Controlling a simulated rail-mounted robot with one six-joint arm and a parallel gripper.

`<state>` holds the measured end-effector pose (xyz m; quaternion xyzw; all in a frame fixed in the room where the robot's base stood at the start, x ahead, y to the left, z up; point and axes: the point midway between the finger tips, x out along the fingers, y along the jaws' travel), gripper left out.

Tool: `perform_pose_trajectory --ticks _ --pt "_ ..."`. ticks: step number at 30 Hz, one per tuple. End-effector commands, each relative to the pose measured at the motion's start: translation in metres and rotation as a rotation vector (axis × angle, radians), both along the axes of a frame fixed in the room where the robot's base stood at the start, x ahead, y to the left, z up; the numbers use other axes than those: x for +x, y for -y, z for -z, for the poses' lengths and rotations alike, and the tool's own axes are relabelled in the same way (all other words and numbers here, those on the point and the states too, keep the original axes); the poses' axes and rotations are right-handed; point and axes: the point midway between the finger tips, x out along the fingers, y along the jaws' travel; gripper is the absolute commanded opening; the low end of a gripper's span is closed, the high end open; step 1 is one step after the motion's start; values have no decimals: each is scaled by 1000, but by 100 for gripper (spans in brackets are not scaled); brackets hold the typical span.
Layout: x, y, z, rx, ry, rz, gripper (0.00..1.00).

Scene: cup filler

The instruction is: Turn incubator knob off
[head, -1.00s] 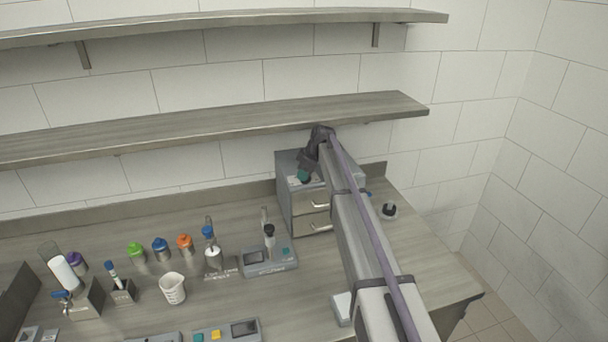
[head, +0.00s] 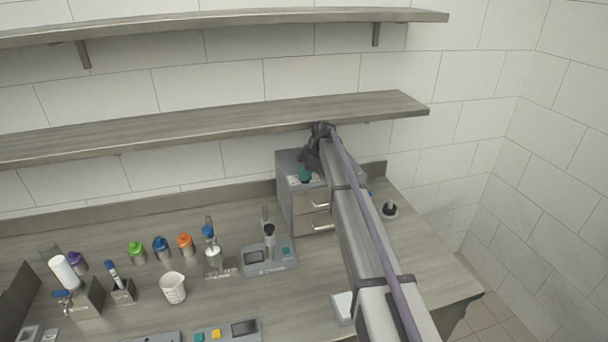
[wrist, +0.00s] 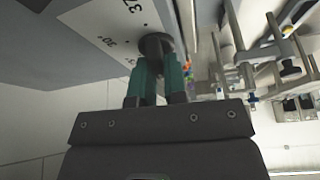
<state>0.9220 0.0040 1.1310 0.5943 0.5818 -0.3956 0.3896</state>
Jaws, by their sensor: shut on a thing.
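The incubator is a grey box (head: 285,178) with drawer-like fronts and handles, at the back right of the bench in the head view. In the wrist view its white dial plate (wrist: 112,22) shows marks such as 37 and 30°. A dark round knob (wrist: 155,43) sits on the plate. My gripper (wrist: 158,70) has green fingers shut on the knob, one on each side. In the head view my gripper (head: 304,175) is at the top of the box; the knob is hidden there.
A shelf (head: 200,130) hangs just above and behind my wrist. A grey device with a screen (head: 268,258) stands left of the incubator. Colored-lid bottles (head: 160,246) and a white beaker (head: 173,288) stand farther left. A small dark-topped item (head: 389,209) stands to the right.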

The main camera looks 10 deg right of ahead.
Motion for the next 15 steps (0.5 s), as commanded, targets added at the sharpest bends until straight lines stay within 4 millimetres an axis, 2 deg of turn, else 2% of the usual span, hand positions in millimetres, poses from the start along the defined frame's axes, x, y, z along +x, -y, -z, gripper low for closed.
perform_pose_trajectory --ticks 7,8,15 --pt "-2 0 1 -3 -4 -1 0" --pt "-2 0 1 -3 -4 -1 15" --pt "-1 0 1 -2 -2 0 38"
